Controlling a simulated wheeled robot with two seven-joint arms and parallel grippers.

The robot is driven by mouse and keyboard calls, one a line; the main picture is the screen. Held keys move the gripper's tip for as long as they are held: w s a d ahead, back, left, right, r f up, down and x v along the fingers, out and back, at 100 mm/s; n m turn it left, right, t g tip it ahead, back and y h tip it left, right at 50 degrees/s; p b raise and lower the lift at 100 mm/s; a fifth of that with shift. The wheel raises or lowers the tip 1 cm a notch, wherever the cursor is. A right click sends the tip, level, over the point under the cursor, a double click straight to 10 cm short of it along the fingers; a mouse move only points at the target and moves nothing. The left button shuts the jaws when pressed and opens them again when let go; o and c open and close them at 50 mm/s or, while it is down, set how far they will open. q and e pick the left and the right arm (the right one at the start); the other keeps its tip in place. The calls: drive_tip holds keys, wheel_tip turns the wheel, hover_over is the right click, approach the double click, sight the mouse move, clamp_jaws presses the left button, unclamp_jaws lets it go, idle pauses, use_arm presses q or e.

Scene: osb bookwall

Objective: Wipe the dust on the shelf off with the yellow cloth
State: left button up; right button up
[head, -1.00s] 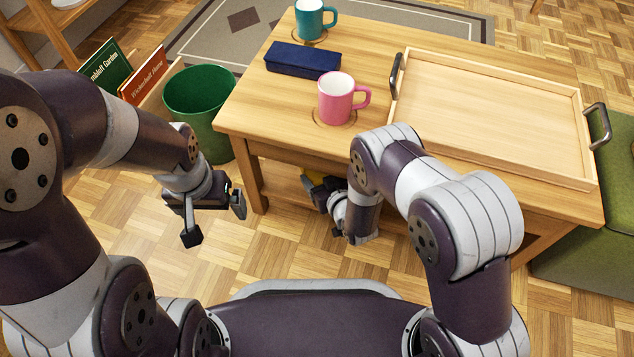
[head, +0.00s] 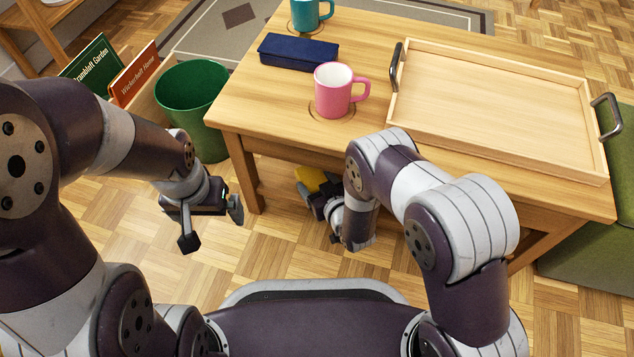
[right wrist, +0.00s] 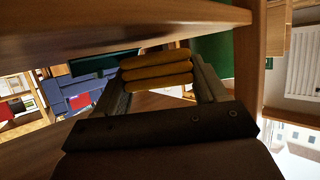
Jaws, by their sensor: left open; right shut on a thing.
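The yellow cloth (head: 308,179) is partly visible under the table's front edge in the head view. The right wrist view shows the folded cloth (right wrist: 157,70) between the fingers of my right gripper (right wrist: 160,85). My right gripper (head: 318,190) is shut on it, beneath the table top. The table's lower shelf (head: 275,182) shows only as a strip between the front leg and the gripper; the table top hides the rest. I cannot make out dust, or whether the cloth touches the shelf. My left gripper (head: 212,224) is open and empty above the floor, left of the table.
On the table (head: 235,110) are a pink mug (head: 332,95), a dark blue case (head: 298,52), a teal mug (head: 306,14) and a wooden tray (head: 490,115). A green bin (head: 190,105) and books (head: 92,65) stand left. A table leg (head: 250,185) is left of the right gripper.

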drive_tip(key=shift+f+b, duration=0.65)
drive_tip(key=shift+f, duration=0.25)
